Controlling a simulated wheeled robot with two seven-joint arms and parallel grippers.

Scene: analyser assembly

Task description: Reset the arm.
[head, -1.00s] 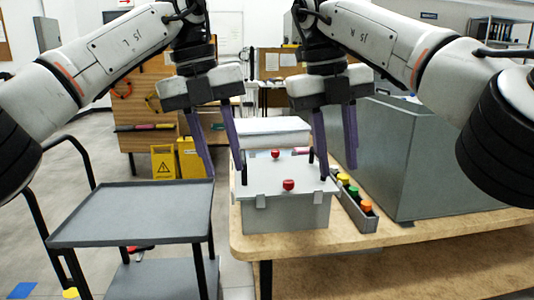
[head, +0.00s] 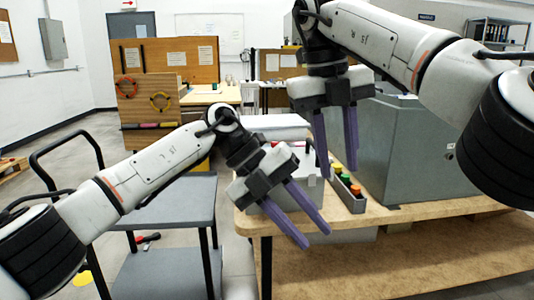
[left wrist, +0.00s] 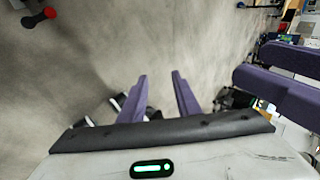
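My left gripper (head: 316,238) is in front of the grey box and the table's front edge, tilted down to the right. Its two purple fingers are apart with nothing between them; the left wrist view (left wrist: 159,77) also shows the gap above the floor. My right gripper (head: 338,174) hangs with its purple fingers pointing down, apart and empty, above the right side of the box. Its fingers seem to show at the right of the left wrist view (left wrist: 275,75).
The wooden table (head: 420,230) holds a narrow tray (head: 347,196) of coloured knobs and a large grey cabinet (head: 415,150). A grey cart (head: 170,207) stands left of the table, under my left arm. Open floor lies around the cart.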

